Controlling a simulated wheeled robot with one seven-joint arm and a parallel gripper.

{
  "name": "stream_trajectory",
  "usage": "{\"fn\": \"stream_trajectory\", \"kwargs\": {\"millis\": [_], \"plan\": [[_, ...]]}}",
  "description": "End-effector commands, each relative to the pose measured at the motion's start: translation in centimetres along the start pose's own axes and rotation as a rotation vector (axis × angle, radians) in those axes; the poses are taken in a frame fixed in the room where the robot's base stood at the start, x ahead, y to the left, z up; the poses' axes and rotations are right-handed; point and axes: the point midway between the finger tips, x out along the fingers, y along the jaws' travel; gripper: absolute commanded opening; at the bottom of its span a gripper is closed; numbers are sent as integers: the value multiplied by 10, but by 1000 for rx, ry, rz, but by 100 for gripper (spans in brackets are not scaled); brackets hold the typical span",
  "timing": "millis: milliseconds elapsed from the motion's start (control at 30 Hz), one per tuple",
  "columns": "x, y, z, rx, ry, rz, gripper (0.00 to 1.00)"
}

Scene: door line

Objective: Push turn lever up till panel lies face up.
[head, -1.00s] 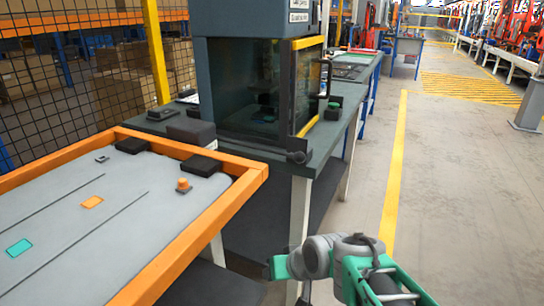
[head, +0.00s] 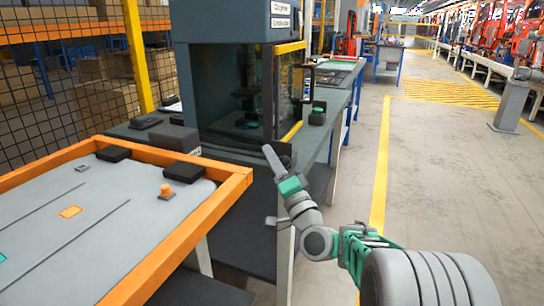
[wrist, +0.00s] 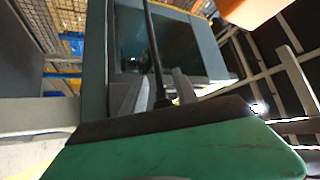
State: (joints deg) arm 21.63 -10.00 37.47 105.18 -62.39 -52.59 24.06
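A dark round knob-like hub (head: 284,150) sits at the front corner of the green bench, partly behind my gripper. A thin dark rod (wrist: 153,45), apparently the turn lever, runs down between the fingers in the wrist view. My gripper (head: 270,152) is raised at the bench's front edge, close to the hub. In the wrist view its two grey fingers (wrist: 156,95) stand apart, one on each side of the rod. Contact with the rod is unclear. The panel is not clearly identifiable; the dark cabinet interior (head: 240,110) shows a flat part only dimly.
The dark cabinet (head: 205,80) with a yellow-edged door stands on the green bench (head: 320,135). An orange-framed table (head: 215,205) stands at the left with black blocks and an orange button (head: 167,189). The aisle floor (head: 450,180) at the right is clear.

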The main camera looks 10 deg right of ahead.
Motion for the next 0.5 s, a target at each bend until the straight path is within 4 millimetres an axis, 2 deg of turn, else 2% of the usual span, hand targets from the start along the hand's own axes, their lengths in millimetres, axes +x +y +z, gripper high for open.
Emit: {"fn": "stream_trajectory", "kwargs": {"millis": [267,500], "plan": [[3,0,0,-1,-1,0,34],[3,0,1,-2,-1,0,15]]}}
